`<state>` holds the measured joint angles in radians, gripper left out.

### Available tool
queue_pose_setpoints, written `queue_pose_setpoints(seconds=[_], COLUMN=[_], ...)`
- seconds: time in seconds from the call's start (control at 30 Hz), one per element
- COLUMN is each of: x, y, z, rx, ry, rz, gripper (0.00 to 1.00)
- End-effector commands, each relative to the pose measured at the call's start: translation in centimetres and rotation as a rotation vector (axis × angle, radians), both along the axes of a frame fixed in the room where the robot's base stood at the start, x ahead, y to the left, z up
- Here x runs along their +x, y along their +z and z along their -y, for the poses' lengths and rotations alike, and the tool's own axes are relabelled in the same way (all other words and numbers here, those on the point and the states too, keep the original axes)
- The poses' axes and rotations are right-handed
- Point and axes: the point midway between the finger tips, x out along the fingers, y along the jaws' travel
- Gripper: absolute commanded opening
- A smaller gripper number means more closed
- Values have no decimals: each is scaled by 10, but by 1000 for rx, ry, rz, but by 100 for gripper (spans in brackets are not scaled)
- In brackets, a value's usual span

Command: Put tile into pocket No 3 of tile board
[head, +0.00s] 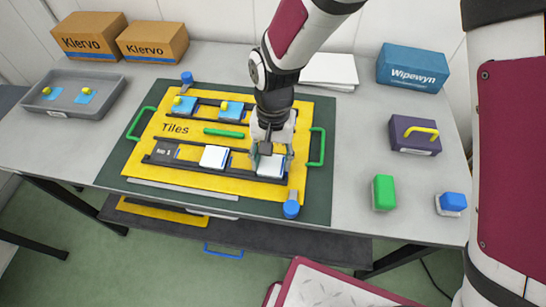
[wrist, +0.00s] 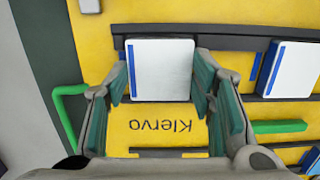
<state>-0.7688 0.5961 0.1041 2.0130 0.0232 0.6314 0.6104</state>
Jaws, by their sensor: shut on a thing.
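The yellow tile board (head: 165,172) lies on the dark green mat, with black rails forming an upper and a lower row. My gripper (head: 271,153) points down over the right end of the lower row and is shut on a white tile (head: 270,166). In the wrist view, my gripper (wrist: 162,88) has its green-padded fingers on both sides of this tile (wrist: 163,72), which has a blue stripe along its left edge. The tile's far edge is by a black rail; I cannot tell whether it is seated. Another white tile (head: 214,156) lies in the middle of the lower row.
Blue tiles with yellow knobs (head: 183,104) sit in the upper row. A green bar (head: 224,133) lies between the rows. Green handles (head: 317,147) and blue knobs (head: 291,209) stand at the board's sides. A grey tray (head: 112,98) is left; a purple block (head: 414,139) is right.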

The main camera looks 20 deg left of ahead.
Motion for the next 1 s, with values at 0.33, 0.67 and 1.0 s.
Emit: queue_pose_setpoints(seconds=[0.33,0.67,1.0], x=[0,-1,5], y=[-2,-1,38], z=[0,0,-2], rx=[1,0,4], ry=[0,0,0], rz=[1,0,4], gripper=[61,70,70])
